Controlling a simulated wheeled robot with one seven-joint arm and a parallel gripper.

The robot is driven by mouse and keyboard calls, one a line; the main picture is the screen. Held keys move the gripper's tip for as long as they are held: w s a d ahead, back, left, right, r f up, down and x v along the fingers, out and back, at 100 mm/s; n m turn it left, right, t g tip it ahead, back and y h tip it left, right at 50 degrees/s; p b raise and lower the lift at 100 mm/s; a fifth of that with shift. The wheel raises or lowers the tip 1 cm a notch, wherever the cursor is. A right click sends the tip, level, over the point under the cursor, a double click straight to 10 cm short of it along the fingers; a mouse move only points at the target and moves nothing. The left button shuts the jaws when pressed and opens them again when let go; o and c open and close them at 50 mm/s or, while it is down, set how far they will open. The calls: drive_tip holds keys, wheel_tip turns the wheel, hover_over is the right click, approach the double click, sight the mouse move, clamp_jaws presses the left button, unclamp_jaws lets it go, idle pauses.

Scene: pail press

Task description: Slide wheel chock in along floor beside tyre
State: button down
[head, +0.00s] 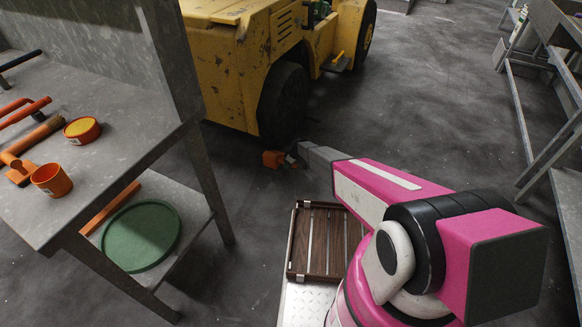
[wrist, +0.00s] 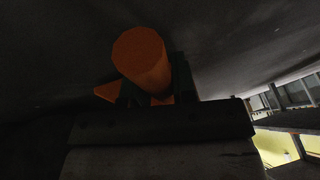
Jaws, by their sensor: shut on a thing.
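The orange wheel chock (head: 272,159) is low at the floor, just in front of the near black tyre (head: 284,102) of the yellow vehicle. In the head view a small gap seems to lie between chock and tyre. My gripper (head: 291,159) is at the chock's right side, shut on it. In the wrist view the round orange end of the chock's handle (wrist: 141,58) stands between the dark fingers, and a orange wedge corner shows at its left. The fingers hide part of the chock. I cannot tell whether its base touches the floor.
The yellow vehicle (head: 222,62) fills the top middle. A slatted wooden tray (head: 318,240) is in front. Grey frames (head: 546,150) stand at the right; floor between is clear.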

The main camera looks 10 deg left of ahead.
sight(281, 162)
drive_tip(key=shift+w+a, duration=0.25)
drive_tip(key=shift+a, duration=0.45)
drive_tip(key=shift+w+a, duration=0.3)
drive_tip(key=shift+a, duration=0.45)
drive_tip(key=shift+w+a, duration=0.25)
drive_tip(key=shift+a, duration=0.45)
drive_tip(key=shift+f, duration=0.45)
drive_tip(key=c, duration=0.8)
unclamp_jaws()
drive_tip(key=shift+c, duration=0.2)
drive_tip(key=v, duration=1.1)
drive_tip(key=s+d+r+m+h, duration=0.1)
drive_tip(key=s+d+r+m, duration=0.2)
drive_tip(key=s+d+r, duration=0.8)
drive_tip(key=s+d+r+m+h, duration=0.1)
drive_tip(key=s+d+r+m, duration=0.2)
drive_tip(key=s+d+r, duration=0.8)
drive_tip(key=s+d+r+m+h, duration=0.1)
drive_tip(key=s+d+r+m, duration=0.2)
drive_tip(key=s+d+r, duration=0.3)
drive_tip(key=s+d+r+m+h, duration=0.2)
drive_tip(key=s+d+r+m, duration=0.2)
drive_tip(key=s+r, duration=0.8)
wheel_tip(281, 162, up, 2)
drive_tip(key=shift+d+r+m, duration=0.2)
drive_tip(key=shift+d+m, duration=0.1)
drive_tip(key=shift+d, duration=0.8)
